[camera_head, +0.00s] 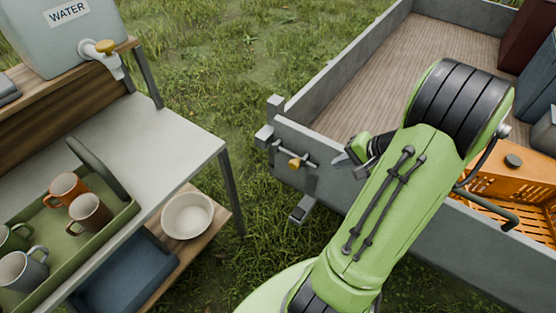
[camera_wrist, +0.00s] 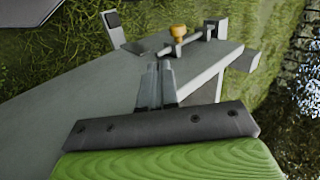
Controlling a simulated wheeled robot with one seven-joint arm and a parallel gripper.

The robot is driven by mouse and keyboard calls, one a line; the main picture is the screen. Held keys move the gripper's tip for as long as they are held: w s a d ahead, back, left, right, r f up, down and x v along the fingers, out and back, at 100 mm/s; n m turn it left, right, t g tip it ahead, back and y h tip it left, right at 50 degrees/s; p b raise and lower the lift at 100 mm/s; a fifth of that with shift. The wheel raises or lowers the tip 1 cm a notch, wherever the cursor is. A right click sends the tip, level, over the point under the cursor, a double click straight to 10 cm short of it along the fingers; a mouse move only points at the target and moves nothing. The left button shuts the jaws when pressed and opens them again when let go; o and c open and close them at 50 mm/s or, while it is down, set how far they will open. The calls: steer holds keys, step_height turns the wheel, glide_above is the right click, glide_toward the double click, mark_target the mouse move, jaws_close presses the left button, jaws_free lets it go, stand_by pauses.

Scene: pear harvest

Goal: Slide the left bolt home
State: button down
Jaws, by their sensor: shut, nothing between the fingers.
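The left bolt (camera_head: 306,161) is a thin grey metal rod with a yellow-orange knob (camera_head: 295,164). It is mounted on the outer face of the trailer's grey end panel (camera_head: 350,187), close to the left corner post. In the wrist view the knob (camera_wrist: 179,32) and rod lie just beyond my fingertips. My gripper (camera_head: 343,158) is shut and empty, a little to the right of the bolt's near end in the head view. The wrist view shows its fingers (camera_wrist: 158,82) together, pointing toward the bolt. I cannot tell whether the rod sits inside its corner keeper.
A metal-legged table (camera_head: 165,135) with a green tray of mugs stands left, with a white bowl (camera_head: 188,216) on its lower shelf. A water container (camera_head: 65,35) is above. An orange crate (camera_head: 500,165) sits in the trailer. Grass lies between table and trailer.

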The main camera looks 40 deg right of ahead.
mark_target(292, 161)
steer(key=w+r+b+x, duration=0.1)
steer(key=b+x, duration=0.2)
steer(key=x, duration=1)
steer(key=shift+w+a, duration=0.25)
steer(key=shift+r, duration=0.15)
steer(key=w, duration=0.1)
steer(key=w+a, duration=0.1)
steer(key=w, duration=0.2)
steer(key=shift+w+a, duration=0.25)
steer(key=shift+a, duration=0.1)
